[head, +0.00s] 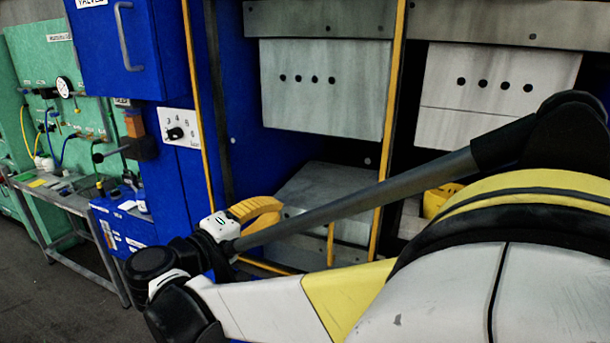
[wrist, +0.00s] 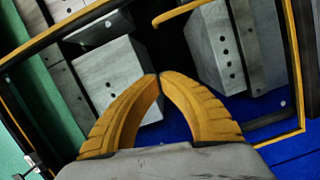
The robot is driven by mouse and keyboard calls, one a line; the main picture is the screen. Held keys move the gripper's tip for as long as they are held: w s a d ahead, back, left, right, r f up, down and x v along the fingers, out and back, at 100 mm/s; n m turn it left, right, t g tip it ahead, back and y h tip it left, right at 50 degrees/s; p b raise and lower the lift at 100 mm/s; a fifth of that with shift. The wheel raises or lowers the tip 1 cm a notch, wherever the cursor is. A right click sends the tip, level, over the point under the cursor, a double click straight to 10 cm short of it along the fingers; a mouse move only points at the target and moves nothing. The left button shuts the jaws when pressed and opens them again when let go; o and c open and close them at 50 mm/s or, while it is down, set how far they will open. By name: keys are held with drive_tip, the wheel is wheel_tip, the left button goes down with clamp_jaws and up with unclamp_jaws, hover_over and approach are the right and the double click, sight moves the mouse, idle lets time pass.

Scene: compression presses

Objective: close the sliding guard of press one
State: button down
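The sliding guard of the press shows as a thin yellow-edged frame (head: 394,100) in front of the blue press with grey blocks. Its yellow edge also shows in the wrist view (wrist: 294,65). A bent yellow bar (wrist: 180,12), which looks like a handle, is beyond my fingertips at the top of the wrist view. My gripper (wrist: 160,76) has its two curved yellow fingers brought together at the tips, with nothing visible between them. In the head view my gripper (head: 268,212) is low in front of the press. I cannot tell how far the guard is open.
A second press with a pale holed block (head: 495,85) stands at the right. A blue cabinet (head: 115,45) and a dial panel (head: 178,128) are left of the guard. A grey table (head: 75,200) and green panels are at the far left, with open floor before them.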

sight(328, 195)
drive_tip(key=x, duration=0.9)
drive_tip(key=shift+s+d+b, duration=0.2)
drive_tip(key=shift+d+b, duration=0.1)
drive_tip(key=shift+d, duration=0.1)
drive_tip(key=d, duration=0.3)
drive_tip(key=shift+s+f, duration=0.2)
drive_tip(key=shift+s, duration=0.05)
drive_tip(key=shift+s+d, duration=0.2)
drive_tip(key=shift+d, duration=0.1)
drive_tip(key=shift+d+f, duration=0.1)
drive_tip(key=shift+d, duration=0.1)
